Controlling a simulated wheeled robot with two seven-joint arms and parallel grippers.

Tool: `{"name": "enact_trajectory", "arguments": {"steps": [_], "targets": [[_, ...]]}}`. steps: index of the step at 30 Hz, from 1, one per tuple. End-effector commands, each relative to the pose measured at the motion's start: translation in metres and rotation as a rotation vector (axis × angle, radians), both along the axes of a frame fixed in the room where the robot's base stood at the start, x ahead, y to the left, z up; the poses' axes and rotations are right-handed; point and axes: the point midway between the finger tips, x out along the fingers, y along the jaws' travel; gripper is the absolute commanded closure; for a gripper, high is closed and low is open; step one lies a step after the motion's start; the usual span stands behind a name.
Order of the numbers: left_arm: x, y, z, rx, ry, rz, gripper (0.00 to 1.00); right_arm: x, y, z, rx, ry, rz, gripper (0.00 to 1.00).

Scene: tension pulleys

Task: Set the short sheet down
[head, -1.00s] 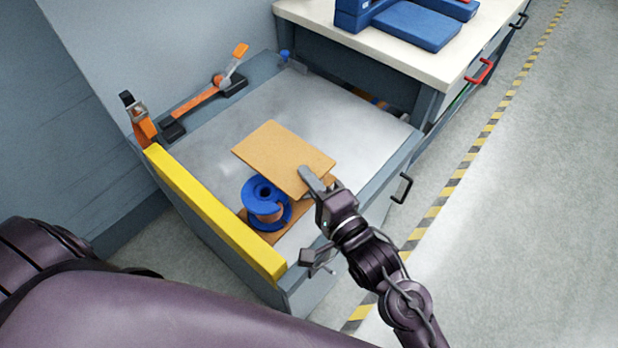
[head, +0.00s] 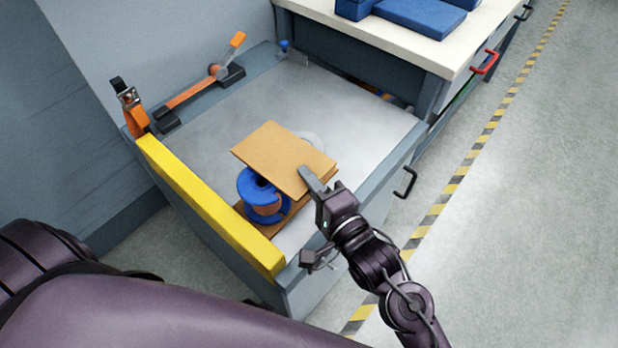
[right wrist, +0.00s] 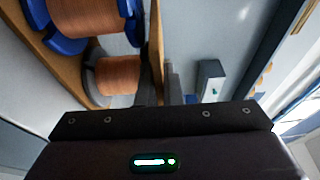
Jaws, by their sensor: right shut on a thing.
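The short sheet, a flat tan board (head: 280,155), is held at its near right corner by my right gripper (head: 312,182), above the grey bench top. In the right wrist view the sheet (right wrist: 155,40) shows edge-on between the fingers. Below and beside it stands a blue spool with copper-coloured winding (head: 258,190), partly covered by the sheet in the head view. The right wrist view shows a large spool (right wrist: 85,14) and a smaller one (right wrist: 115,75) on a brown board (right wrist: 65,72). I cannot tell whether the sheet touches a spool. My left gripper is out of view.
A yellow bar (head: 205,200) edges the bench's left side. Orange-and-black strap tensioners (head: 195,93) lie along the far left edge. The grey top (head: 350,115) is clear beyond. A white-topped bench (head: 400,45) stands behind.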

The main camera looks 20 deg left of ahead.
Motion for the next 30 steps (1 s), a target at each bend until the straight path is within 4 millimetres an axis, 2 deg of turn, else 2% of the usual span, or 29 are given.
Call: {"name": "enact_trajectory", "arguments": {"steps": [13,30], "targets": [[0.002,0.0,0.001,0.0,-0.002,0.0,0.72,0.0,0.0,-0.001,0.0,0.0,0.0,1.0],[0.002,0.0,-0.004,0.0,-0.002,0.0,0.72,0.0,0.0,-0.012,-0.001,-0.001,0.001,1.0]]}}
